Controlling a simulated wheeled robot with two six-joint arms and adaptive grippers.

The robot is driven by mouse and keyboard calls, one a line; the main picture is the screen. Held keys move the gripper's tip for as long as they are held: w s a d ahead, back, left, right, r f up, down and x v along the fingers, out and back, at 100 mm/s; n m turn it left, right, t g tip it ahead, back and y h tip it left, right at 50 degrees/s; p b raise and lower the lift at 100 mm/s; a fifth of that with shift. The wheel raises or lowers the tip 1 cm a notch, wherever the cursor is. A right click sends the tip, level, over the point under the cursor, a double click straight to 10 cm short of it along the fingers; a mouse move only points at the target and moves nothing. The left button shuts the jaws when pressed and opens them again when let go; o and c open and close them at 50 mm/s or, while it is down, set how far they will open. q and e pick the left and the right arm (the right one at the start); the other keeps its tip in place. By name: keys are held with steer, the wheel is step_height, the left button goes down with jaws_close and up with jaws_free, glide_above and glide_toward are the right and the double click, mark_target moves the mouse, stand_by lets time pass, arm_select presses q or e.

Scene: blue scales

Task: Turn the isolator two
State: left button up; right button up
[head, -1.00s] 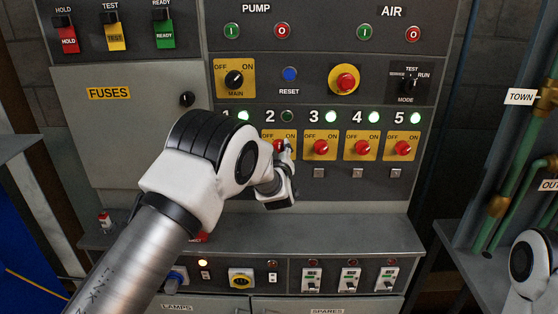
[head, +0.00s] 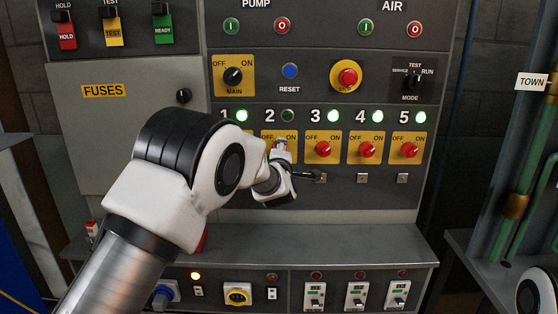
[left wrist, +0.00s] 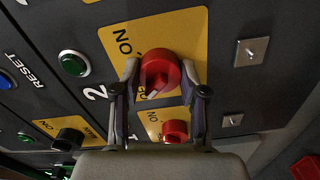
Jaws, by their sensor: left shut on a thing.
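Isolator two's red knob (left wrist: 160,72) sits on a yellow OFF/ON plate (left wrist: 184,30), with a green lamp (head: 288,116) above it that looks dark. My left gripper (head: 281,150) is at this knob; in the left wrist view its fingers (left wrist: 160,84) lie on either side of the knob, shut on it. The knob's pale pointer mark seems to point toward the OFF side, partly hidden by a finger. In the head view my gripper hides most of the knob. My right gripper is out of view.
Isolators three (head: 323,149), four (head: 366,149) and five (head: 409,150) stand to the right, with lit green lamps. Isolator one's knob (left wrist: 175,130) is close by in the left wrist view. A grey ledge (head: 330,238) runs below the panel. Pipes (head: 525,165) stand at the right.

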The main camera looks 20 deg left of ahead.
arm_select(q)
steer(key=shift+n, duration=0.4)
steer(key=o, duration=1.1)
steer(key=shift+o, duration=0.2)
steer(key=v, duration=0.7)
steer(key=shift+s, duration=0.3)
